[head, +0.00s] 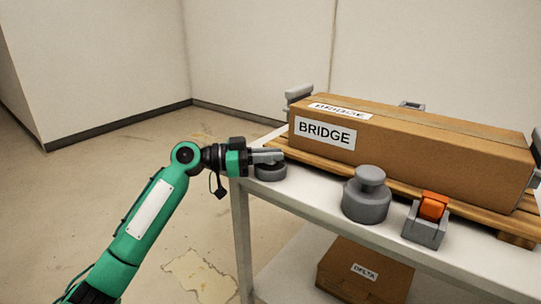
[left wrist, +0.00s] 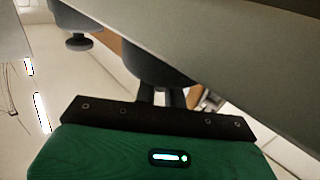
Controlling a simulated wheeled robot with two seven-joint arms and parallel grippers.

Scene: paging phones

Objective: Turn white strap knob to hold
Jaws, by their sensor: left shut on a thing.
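A low round grey knob (head: 270,171) sits at the near left corner of the white table (head: 330,222). My left gripper (head: 268,156) is at the top of this knob, its fingers shut on it and hiding much of its upper part. In the left wrist view, the fingers (left wrist: 170,97) meet a dark grey round body (left wrist: 150,66). I see no clearly white knob and no readable hold mark. My right gripper is in neither view.
A taller grey knob-topped cylinder (head: 367,199) and an orange lever in a grey bracket (head: 425,230) stand along the table's front. Behind them a cardboard box marked BRIDGE (head: 420,139) lies on a wooden pallet. A DELTA box (head: 364,275) is underneath.

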